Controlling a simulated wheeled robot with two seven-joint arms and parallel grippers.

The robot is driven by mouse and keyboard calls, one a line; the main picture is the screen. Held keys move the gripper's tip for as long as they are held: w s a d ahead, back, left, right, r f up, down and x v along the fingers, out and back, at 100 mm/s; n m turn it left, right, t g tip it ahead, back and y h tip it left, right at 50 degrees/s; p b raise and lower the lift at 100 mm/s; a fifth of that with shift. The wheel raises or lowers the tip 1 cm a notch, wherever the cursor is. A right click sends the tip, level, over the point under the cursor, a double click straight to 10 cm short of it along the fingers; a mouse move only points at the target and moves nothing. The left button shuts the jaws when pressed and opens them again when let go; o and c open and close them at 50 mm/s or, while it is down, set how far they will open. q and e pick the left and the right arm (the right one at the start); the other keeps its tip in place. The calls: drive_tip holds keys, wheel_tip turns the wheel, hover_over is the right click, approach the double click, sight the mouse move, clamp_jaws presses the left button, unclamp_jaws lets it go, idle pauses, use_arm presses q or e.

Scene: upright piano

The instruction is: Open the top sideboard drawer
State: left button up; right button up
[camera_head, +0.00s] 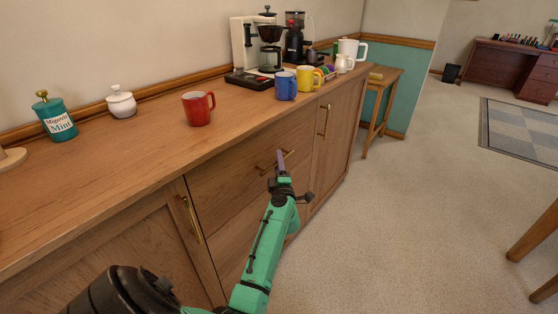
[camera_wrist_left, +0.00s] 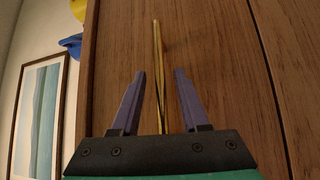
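The wooden sideboard (camera_head: 100,165) has a top drawer (camera_head: 225,165) in its middle section, and its front looks flush and closed. The drawer's brass bar handle (camera_head: 263,169) is partly hidden behind my left gripper (camera_head: 281,158). In the left wrist view, the left gripper (camera_wrist_left: 160,72) is open, with its two purple fingers on either side of the brass handle (camera_wrist_left: 157,50). Whether a finger touches the bar I cannot tell. My right gripper is not in view.
On the sideboard top stand a red mug (camera_head: 198,108), a blue mug (camera_head: 286,86), a yellow mug (camera_head: 309,78) and a coffee maker (camera_head: 258,45). Cabinet doors with brass handles (camera_head: 191,218) flank the drawers. The carpet (camera_head: 420,200) to the right is open.

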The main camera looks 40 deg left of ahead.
use_arm(q)
clamp_jaws()
idle(1.3)
